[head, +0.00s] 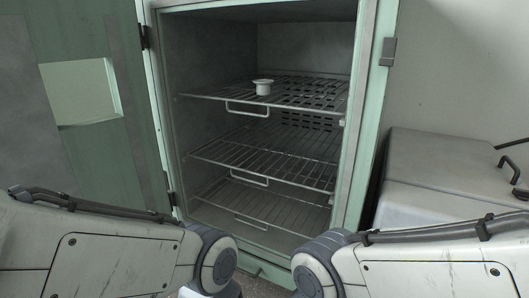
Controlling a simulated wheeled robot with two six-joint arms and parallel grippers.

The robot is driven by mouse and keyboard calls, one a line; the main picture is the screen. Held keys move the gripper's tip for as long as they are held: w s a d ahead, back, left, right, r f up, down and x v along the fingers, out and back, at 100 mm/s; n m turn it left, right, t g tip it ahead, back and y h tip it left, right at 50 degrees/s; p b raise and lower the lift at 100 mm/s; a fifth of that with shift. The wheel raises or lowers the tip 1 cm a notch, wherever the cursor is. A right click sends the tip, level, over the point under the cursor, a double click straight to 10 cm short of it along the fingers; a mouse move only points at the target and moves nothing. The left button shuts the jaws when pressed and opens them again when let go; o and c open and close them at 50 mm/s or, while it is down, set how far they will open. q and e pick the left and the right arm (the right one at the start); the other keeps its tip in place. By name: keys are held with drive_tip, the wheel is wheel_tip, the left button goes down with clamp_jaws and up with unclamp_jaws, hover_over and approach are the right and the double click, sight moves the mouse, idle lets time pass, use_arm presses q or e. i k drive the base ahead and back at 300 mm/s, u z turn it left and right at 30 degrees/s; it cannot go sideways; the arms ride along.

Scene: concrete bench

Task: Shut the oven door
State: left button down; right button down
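The oven (361,120) stands in front of me with its inside in full view. Its green door (100,150) is swung wide open to the left, on hinges along the left edge of the frame. The door has a pale rectangular panel or window. A latch piece (388,52) sits on the right side of the frame. My two arms come in from the lower left and lower right, below the oven opening. Both grippers are out of view.
Inside are several wire racks; the middle one (265,160) has a pull handle. A small white cup-like object (263,87) stands on the top rack. A grey box-like unit with a dark handle (440,170) stands to the right of the oven.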

sight(115, 159)
drive_tip(key=u, duration=2.55)
drive_tip(key=i, duration=4.25)
drive_tip(key=z, duration=4.5)
